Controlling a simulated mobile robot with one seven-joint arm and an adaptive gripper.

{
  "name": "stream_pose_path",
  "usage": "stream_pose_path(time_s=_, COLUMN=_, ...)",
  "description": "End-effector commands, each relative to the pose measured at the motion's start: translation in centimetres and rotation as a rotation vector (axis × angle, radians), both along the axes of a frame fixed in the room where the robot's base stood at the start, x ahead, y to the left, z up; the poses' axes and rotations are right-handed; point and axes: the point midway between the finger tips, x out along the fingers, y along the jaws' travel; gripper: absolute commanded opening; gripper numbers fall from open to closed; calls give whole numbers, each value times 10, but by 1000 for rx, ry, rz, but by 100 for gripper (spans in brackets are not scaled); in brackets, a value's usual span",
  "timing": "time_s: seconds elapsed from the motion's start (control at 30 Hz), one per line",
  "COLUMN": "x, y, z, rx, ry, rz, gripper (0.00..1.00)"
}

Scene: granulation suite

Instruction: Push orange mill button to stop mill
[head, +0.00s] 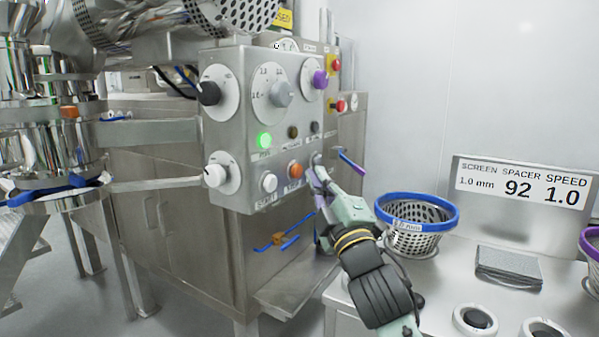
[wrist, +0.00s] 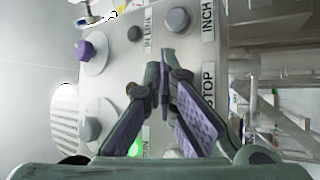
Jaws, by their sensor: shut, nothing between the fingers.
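The orange mill button (head: 295,170) is on the lower row of the grey control panel (head: 232,120) in the head view. My gripper (head: 312,176) is shut and empty, its tips just right of the orange button; I cannot tell whether they touch it. In the wrist view my gripper's fingertips (wrist: 163,72) meet in front of the panel, beside the STOP label (wrist: 208,88). The orange button does not show there; the fingers appear to cover it.
A white button (head: 269,182) is left of the orange one, and a lit green lamp (head: 264,140) is above. A grey button (wrist: 177,20) sits by the INCH label. A blue-rimmed basket (head: 416,222) stands on the bench near my arm.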

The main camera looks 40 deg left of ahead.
Motion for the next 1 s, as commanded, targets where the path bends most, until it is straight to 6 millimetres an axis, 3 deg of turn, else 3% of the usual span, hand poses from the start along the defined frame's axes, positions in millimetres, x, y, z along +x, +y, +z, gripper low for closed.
stream_pose_path(time_s=1.0, x=-2, y=9, z=0, rx=0, ry=0, rz=0, gripper=0)
